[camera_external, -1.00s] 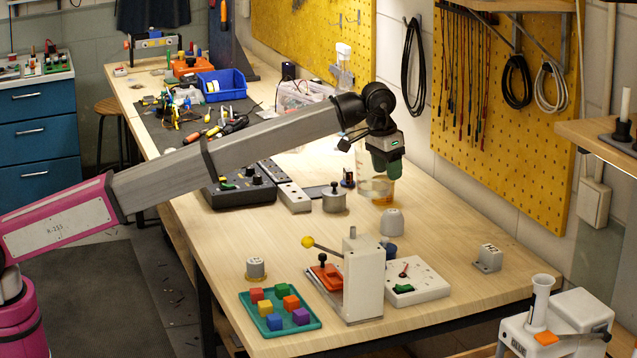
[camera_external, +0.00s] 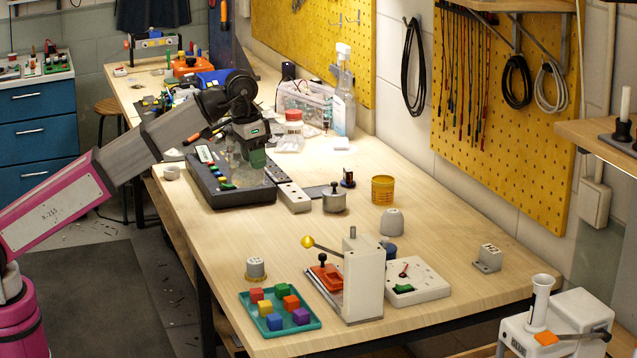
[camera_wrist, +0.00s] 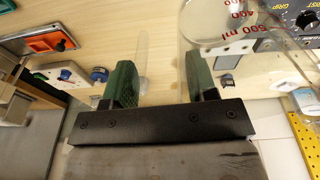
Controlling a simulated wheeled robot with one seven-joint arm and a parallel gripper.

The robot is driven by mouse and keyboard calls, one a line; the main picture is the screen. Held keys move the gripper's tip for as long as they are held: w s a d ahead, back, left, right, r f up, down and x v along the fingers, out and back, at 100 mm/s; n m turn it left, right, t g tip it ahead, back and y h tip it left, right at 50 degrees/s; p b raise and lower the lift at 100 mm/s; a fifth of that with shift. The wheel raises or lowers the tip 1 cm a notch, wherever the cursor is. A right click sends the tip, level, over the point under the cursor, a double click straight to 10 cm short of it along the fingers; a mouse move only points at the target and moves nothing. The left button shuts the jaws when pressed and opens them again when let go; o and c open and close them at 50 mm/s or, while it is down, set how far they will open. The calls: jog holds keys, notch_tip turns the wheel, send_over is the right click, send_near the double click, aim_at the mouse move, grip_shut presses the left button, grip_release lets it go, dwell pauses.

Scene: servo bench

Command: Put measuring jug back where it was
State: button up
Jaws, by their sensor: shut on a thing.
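The clear measuring jug (camera_wrist: 215,25) has red markings, with "500 ml" readable in the wrist view. My gripper (camera_wrist: 160,80) is shut on it, with its green fingers on either side of a transparent part. In the external view my gripper (camera_external: 254,157) is over the back left of the bench, and the jug (camera_external: 237,158) shows faintly beside and below it, in front of the black control box (camera_external: 232,190). I cannot tell how far its bottom is from the box or bench. A yellow-orange tub (camera_external: 383,190) stands upright on the bench to the right.
A clear bin (camera_external: 303,100), a spray bottle (camera_external: 344,100) and a red-lidded jar (camera_external: 293,125) stand behind. A grey terminal strip (camera_external: 294,197) and a weight with a knob (camera_external: 334,200) are near the box. A small grey ring (camera_external: 172,172) lies at the left edge.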

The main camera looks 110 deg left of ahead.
jog(key=shift+w+d+f, duration=0.85)
jog(key=shift+w+f, duration=0.8)
jog(key=shift+f, duration=0.15)
jog(key=shift+w+d+f, duration=0.8)
jog(key=shift+w+f, duration=0.9)
jog(key=shift+f, duration=0.05)
jog(key=shift+w+d+f, duration=0.85)
jog(key=shift+w+f, duration=0.8)
jog(key=shift+f, duration=0.15)
jog(key=shift+f, duration=0.1)
jog(key=o, duration=1.3)
jog(key=shift+c, duration=0.2)
notch_tip(320, 180, up, 12)
jog(key=s+d, duration=0.1)
jog(key=shift+s, duration=0.25)
jog(key=shift+d, duration=0.1)
